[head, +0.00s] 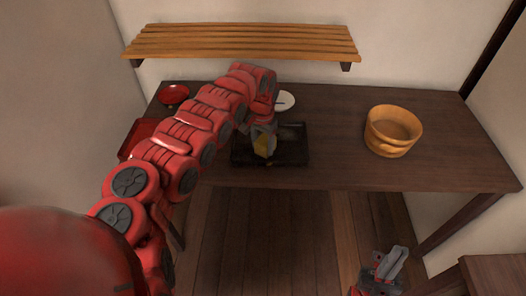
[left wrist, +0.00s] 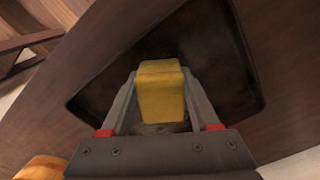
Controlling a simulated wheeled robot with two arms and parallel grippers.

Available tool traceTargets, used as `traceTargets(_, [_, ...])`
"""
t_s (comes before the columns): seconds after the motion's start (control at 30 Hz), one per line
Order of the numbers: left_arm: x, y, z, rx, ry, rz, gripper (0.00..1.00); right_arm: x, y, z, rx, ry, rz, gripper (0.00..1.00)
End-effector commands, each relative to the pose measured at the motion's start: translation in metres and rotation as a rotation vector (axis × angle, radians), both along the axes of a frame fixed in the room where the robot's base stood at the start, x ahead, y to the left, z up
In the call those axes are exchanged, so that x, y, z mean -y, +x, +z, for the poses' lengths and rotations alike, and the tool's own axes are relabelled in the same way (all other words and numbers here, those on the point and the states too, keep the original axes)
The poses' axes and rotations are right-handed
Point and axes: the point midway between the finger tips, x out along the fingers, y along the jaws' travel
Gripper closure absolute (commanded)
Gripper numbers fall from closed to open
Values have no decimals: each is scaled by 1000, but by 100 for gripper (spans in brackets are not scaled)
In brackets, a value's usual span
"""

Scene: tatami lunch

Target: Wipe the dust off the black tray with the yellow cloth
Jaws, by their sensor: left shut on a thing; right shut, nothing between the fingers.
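The black tray (head: 293,157) lies near the front edge of the dark table, left of its middle. It also shows in the left wrist view (left wrist: 215,45), with a greyish patch near the cloth. My left gripper (head: 263,140) is over the tray, shut on the yellow cloth (head: 262,146). In the left wrist view the folded cloth (left wrist: 161,90) sits between the two fingers, over the tray's surface; whether it touches the tray I cannot tell. My right gripper (head: 392,262) is shut and empty, low in front of the table at the right.
An orange-brown pot (head: 393,130) stands on the table (head: 440,165) at the right. A red bowl (head: 173,94) and a red tray (head: 137,135) are at the left, partly behind my left arm. A slatted shelf (head: 245,42) hangs above.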

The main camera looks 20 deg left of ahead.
Motion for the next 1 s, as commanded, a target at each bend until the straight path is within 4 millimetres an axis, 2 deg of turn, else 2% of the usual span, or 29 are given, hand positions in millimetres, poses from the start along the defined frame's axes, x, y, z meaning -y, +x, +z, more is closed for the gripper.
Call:
traceTargets(0.03, [0,3,-7,2,-1,-1,100,0,0,-11,0,0,0,100])
traceTargets(0.1, [-1,6,-5,5,-1,1,100,0,0,-16,0,0,0,100])
traceTargets(0.33, [-1,8,0,2,0,0,100,0,0,-21,0,0,0,100])
traceTargets(0.63, [25,16,0,3,0,-3,100,0,0,-36,0,0,0,100])
traceTargets(0.87, [33,18,2,1,1,1,100,0,0,-39,0,0,0,100])
traceTargets(1.0, [43,21,-1,2,0,-2,100,0,0,-48,0,0,0,100])
